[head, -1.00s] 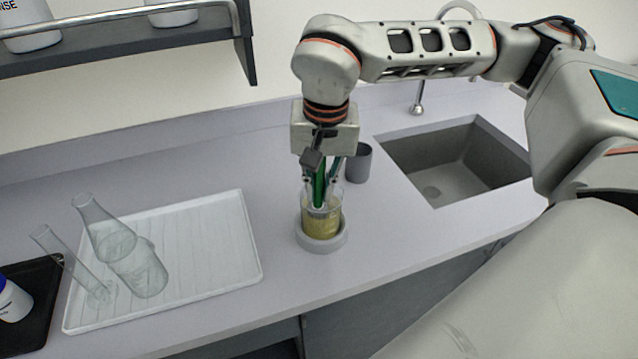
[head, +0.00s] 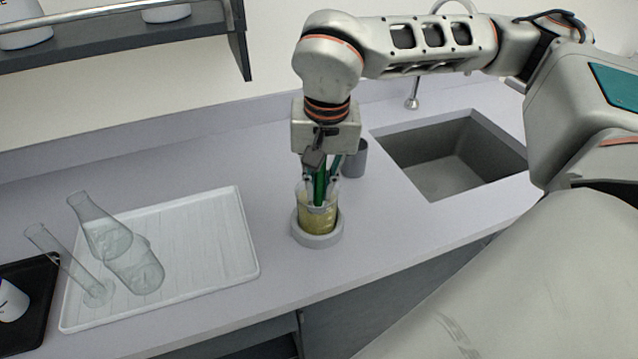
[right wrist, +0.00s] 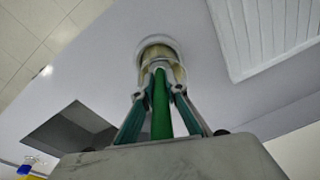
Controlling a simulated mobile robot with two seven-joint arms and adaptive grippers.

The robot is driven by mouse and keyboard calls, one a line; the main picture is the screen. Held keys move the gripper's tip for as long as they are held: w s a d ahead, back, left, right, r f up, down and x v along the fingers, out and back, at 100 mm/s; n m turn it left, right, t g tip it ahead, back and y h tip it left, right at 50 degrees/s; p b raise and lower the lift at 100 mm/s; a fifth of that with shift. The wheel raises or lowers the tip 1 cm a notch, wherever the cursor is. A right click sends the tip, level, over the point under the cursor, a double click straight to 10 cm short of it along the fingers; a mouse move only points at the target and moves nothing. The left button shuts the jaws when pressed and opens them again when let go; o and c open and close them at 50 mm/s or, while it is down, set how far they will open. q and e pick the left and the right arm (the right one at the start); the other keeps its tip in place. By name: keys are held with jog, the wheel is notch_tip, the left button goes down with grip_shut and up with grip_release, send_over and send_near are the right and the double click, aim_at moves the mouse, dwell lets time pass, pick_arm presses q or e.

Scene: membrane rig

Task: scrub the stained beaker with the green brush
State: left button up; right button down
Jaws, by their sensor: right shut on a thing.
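The stained beaker (head: 316,222) is clear glass with a yellowish-brown film and stands upright in a round grey holder (head: 318,240) on the counter. My right gripper (head: 320,182) points down above it, shut on the green handle of the brush (head: 320,186). The brush's lower end is inside the beaker; its head is hard to make out through the glass. In the right wrist view the fingers close on the green brush (right wrist: 161,105), with the beaker (right wrist: 157,58) beyond the tips. My left gripper is not in view.
A white ridged drying tray (head: 205,235) at left holds clear glassware, including a flask (head: 100,225) and a cylinder (head: 65,262). A grey cup (head: 355,160) stands just behind the beaker. The sink (head: 450,160) is at right. A dark tray (head: 25,320) sits at far left.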

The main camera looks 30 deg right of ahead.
jog(key=shift+s+a, duration=0.15)
jog(key=shift+a, duration=0.65)
jog(key=shift+r+p, duration=1.3)
jog(key=shift+r, duration=0.75)
notch_tip(320, 180, down, 4)
jog(key=b, duration=0.3)
jog(key=shift+s+f, duration=0.1)
jog(key=shift+f, duration=0.1)
